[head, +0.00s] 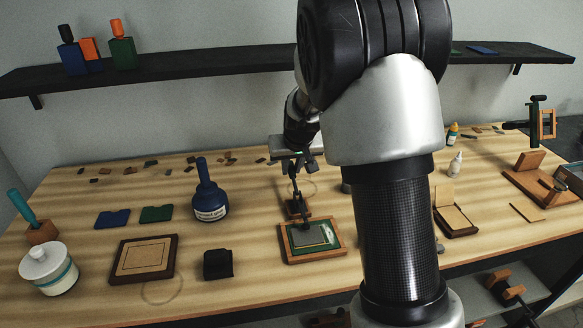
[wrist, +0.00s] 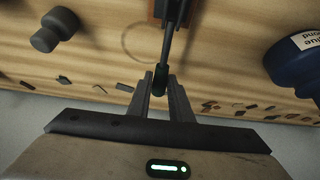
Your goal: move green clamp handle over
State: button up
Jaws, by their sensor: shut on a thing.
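The clamp stands on a small brown wooden base (head: 296,210) at the back of a wooden frame (head: 285,244) that has a green piece in it. A dark pad of the clamp lies over the green piece. The clamp handle is a thin dark rod (wrist: 167,45) with a dark green grip (wrist: 160,87) at its end. My gripper (head: 298,166) is above and behind the clamp base. In the wrist view my gripper (wrist: 160,80) is shut with the handle's grip between its two fingers. In the head view the handle stands roughly upright.
A blue bottle (head: 209,197) stands left of the clamp. A black block (head: 217,264) and a square wooden tray (head: 126,276) lie at the front left. A shelf (head: 200,63) runs along the wall behind. Small scraps lie at the table's back. My arm hides part of the table.

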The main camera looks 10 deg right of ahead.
jog(key=shift+s+r+p, duration=0.25)
jog(key=shift+r+p, duration=0.15)
jog(key=shift+r, duration=0.65)
jog(key=shift+p+v, duration=0.5)
jog(key=shift+v, duration=0.35)
jog(key=shift+s+r, duration=0.3)
jog(key=shift+r, duration=0.05)
jog(key=shift+s+r+p, duration=0.7)
jog(key=shift+s+r, duration=0.2)
jog(key=shift+s, duration=0.15)
